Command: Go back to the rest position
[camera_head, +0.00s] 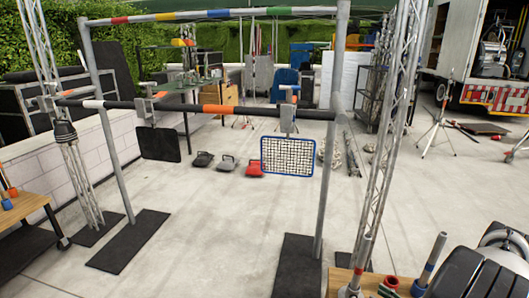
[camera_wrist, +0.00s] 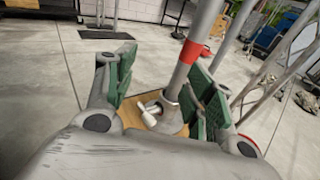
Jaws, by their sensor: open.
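My gripper (camera_wrist: 165,88) is open in the wrist view, with its green-padded fingers spread apart. A grey upright post with a red band (camera_wrist: 193,52) stands between the fingers in that picture. The left pad is clear of the post; the right pad looks close to it, and I cannot tell whether they touch. The post's foot and a small white fitting (camera_wrist: 148,112) show over a wooden top (camera_wrist: 127,113). I cannot clearly make out my gripper in the head view.
In the head view, a wooden top (camera_head: 341,281) with short banded posts (camera_head: 431,260) is at lower right. A pipe frame with a striped upper bar (camera_head: 230,14) and a lower bar (camera_head: 215,109) holding hanging panels stands ahead. A lattice truss (camera_head: 384,140) rises on the right. Central floor is open.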

